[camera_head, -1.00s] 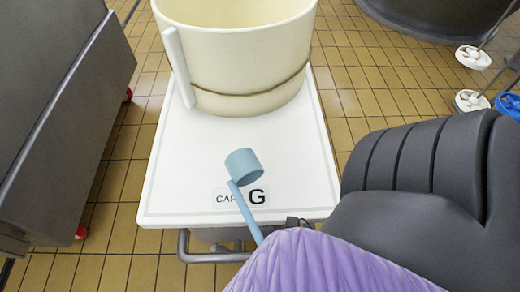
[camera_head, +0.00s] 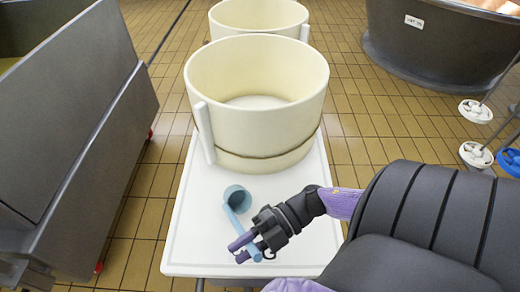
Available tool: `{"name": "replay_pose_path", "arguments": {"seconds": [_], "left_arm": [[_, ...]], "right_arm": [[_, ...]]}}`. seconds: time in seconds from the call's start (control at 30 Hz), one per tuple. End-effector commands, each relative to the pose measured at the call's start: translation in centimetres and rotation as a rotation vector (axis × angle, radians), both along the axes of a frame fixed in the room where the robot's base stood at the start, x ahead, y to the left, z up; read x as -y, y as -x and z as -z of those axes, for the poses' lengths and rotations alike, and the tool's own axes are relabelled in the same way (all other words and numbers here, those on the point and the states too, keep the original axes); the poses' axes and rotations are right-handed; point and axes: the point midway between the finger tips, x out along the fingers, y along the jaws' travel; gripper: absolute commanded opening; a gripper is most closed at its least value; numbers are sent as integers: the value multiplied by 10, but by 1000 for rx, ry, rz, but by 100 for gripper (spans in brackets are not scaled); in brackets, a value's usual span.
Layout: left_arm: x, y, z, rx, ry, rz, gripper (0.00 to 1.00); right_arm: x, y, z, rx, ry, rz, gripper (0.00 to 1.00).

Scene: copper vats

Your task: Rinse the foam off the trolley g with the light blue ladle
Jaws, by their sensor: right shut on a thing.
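The white trolley (camera_head: 190,245) marked G in the earlier frame stands in front of me, and its label is now covered or out of sight. My right gripper (camera_head: 246,249) is shut on the ladle's handle near the trolley's front edge. I cannot tell whether the cup touches the trolley top. No foam shows clearly on the white surface. My left gripper is not in view.
A cream tub (camera_head: 255,95) stands on the trolley's far part, with a second cream tub (camera_head: 255,14) behind it. A dark vat (camera_head: 435,45) stands at the far right, near white-headed tools (camera_head: 475,110). Tiled floor lies between.

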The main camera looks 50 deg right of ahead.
Motion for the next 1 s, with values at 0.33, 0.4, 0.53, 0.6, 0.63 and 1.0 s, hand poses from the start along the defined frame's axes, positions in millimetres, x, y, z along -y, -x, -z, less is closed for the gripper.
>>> {"name": "replay_pose_path", "arguments": {"seconds": [0.33,0.4,0.53,0.6,0.63,1.0], "left_arm": [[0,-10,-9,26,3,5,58],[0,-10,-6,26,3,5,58],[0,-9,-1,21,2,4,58],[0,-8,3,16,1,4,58],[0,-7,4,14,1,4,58],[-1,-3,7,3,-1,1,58]], "right_arm": [[28,-61,-79,-364,-161,-2,0],[34,-74,-95,-443,-197,-2,0],[45,-97,-124,-588,-261,-2,0],[50,-107,-137,-655,-293,-2,0],[51,-111,-142,-680,-304,-2,0],[59,-126,-165,-794,-353,-4,0]]}}
